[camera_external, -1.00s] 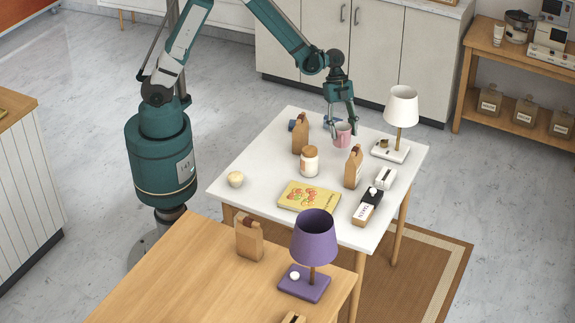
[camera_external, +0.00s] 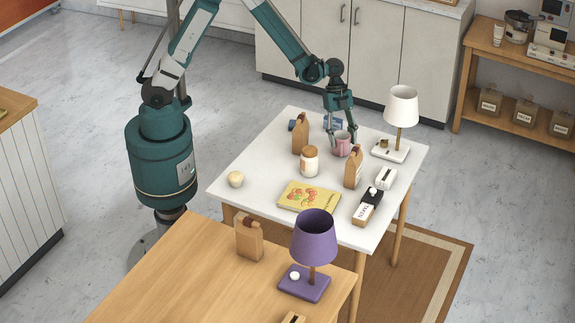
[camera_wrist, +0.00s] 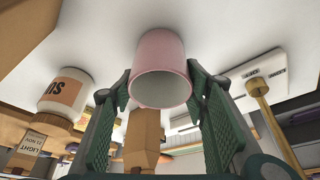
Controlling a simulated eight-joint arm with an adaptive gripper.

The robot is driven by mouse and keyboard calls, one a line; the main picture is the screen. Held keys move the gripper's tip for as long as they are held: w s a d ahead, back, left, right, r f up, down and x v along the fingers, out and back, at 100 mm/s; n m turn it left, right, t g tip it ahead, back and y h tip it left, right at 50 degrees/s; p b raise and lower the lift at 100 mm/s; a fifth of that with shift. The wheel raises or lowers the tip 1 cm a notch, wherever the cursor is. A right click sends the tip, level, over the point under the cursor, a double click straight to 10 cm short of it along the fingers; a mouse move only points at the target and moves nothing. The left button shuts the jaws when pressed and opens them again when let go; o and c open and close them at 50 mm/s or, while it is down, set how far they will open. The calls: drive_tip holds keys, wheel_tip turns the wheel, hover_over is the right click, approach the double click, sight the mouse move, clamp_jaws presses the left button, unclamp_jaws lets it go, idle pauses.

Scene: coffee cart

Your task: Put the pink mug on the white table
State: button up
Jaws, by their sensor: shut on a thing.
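The pink mug (camera_external: 340,149) is upright at the far part of the white table (camera_external: 258,162), between two brown paper bags and the white lamp. My gripper (camera_external: 343,143) comes down from above with its fingers around the mug. In the wrist view, the pink mug (camera_wrist: 160,50) has its open rim toward the camera and sits between the two green finger pads of my gripper (camera_wrist: 160,95). Its base is at or very close to the white tabletop; I cannot tell whether it touches.
Near the mug are a brown bag (camera_external: 353,168), another bag (camera_external: 300,134), a jar (camera_external: 309,162) and a white lamp (camera_external: 401,108). A yellow book (camera_external: 308,196) lies nearer the front. Bare tabletop shows at the left. A wooden table (camera_external: 185,262) stands in front.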

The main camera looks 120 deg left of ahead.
drive_tip(key=shift+f, duration=0.15)
drive_tip(key=o, duration=1)
drive_tip(key=shift+o, duration=0.2)
drive_tip(key=p+v, duration=0.2)
drive_tip(key=v, duration=1)
drive_tip(key=shift+r, duration=0.2)
